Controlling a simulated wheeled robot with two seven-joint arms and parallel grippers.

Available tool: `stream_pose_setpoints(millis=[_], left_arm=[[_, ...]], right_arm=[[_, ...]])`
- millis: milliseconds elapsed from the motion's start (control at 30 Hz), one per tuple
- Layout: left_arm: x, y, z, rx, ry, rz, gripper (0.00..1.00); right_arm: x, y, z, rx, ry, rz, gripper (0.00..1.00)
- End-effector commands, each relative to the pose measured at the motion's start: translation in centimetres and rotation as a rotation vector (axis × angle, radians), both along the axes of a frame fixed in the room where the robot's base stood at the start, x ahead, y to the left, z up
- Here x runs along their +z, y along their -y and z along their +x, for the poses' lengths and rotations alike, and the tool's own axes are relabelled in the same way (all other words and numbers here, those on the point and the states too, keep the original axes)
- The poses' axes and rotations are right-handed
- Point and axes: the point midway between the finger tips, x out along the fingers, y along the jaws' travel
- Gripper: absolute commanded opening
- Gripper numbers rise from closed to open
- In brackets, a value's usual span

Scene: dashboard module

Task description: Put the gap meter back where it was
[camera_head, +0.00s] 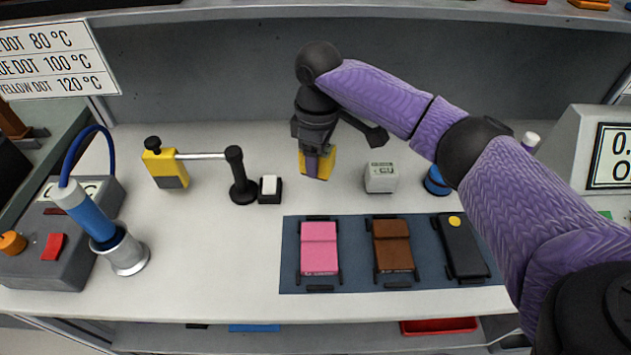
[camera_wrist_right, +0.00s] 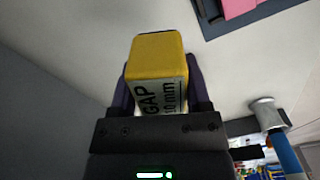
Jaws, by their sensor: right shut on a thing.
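The gap meter is a yellow block with a white label reading "GAP" and "mm". In the head view the gap meter (camera_head: 327,163) is under my right gripper (camera_head: 317,157), at the back middle of the white counter. In the right wrist view the gap meter (camera_wrist_right: 158,65) sits between the two fingers of my right gripper (camera_wrist_right: 158,92), which is shut on it. I cannot tell whether its underside touches the counter. My left gripper is not in view.
A small white box (camera_head: 380,177) stands just right of the gap meter. A yellow device with a rod (camera_head: 165,168) and a black stand (camera_head: 240,178) are to the left. A blue mat (camera_head: 350,283) with pink, brown and black modules lies in front. Counter behind is clear.

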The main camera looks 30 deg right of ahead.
Motion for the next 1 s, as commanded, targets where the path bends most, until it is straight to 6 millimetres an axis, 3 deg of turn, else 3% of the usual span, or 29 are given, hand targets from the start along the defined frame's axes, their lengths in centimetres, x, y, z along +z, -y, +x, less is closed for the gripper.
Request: stream_pose_setpoints(millis=[100,267,533,833,867,1000], left_arm=[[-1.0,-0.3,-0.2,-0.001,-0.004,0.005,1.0],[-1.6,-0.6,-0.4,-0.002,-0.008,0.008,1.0],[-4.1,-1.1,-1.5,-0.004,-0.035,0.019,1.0],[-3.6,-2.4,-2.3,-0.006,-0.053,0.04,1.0],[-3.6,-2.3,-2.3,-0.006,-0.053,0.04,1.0],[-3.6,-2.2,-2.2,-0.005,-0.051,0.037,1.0]], right_arm=[[-0.4,0.8,1.7,-0.002,-0.001,0.0,0.0],[-2.3,0.8,1.5,0.001,-0.001,-0.001,0.0],[-7.5,0.9,1.7,-0.001,-0.002,-0.003,0.0],[-7.2,0.9,1.7,-0.001,-0.001,-0.001,0.0],[-7.2,0.9,1.7,-0.001,-0.001,-0.001,0.68],[-7.2,0.9,1.7,-0.001,-0.001,-0.002,0.97]])
